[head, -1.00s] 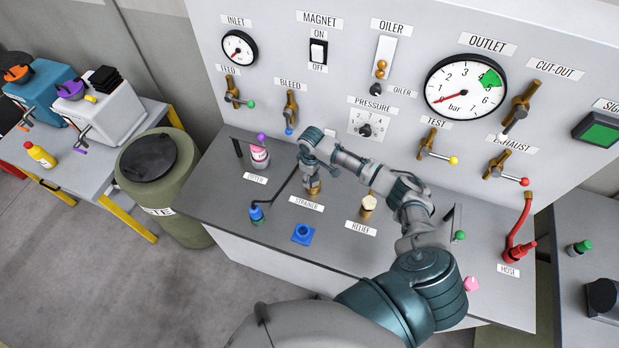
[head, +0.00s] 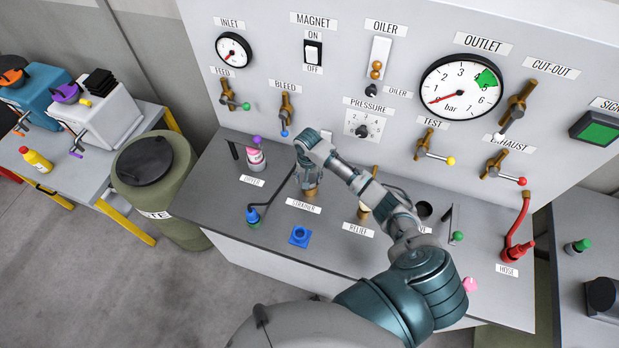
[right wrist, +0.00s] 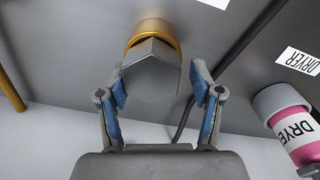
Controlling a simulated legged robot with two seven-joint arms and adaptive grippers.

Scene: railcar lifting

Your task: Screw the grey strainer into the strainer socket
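The grey strainer (right wrist: 152,72) shows its hexagonal end between my right gripper's fingers in the right wrist view. It sits at the brass ring of the strainer socket (right wrist: 152,30); how deep it is in cannot be told. My right gripper (right wrist: 162,85) has its blue-padded fingers apart on either side of the strainer, with a gap visible at the right finger. In the head view my right arm reaches to the socket (head: 310,191) behind the STRAINER label, and the wrist hides the strainer. My left gripper is not in view.
The pink dryer bottle (head: 256,158) stands left of the socket, near a black hooked rod with a blue base (head: 252,215). A blue square fitting (head: 300,236) lies in front. The brass relief fitting (head: 363,212) is partly behind my forearm. The gauge panel (head: 330,85) rises behind.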

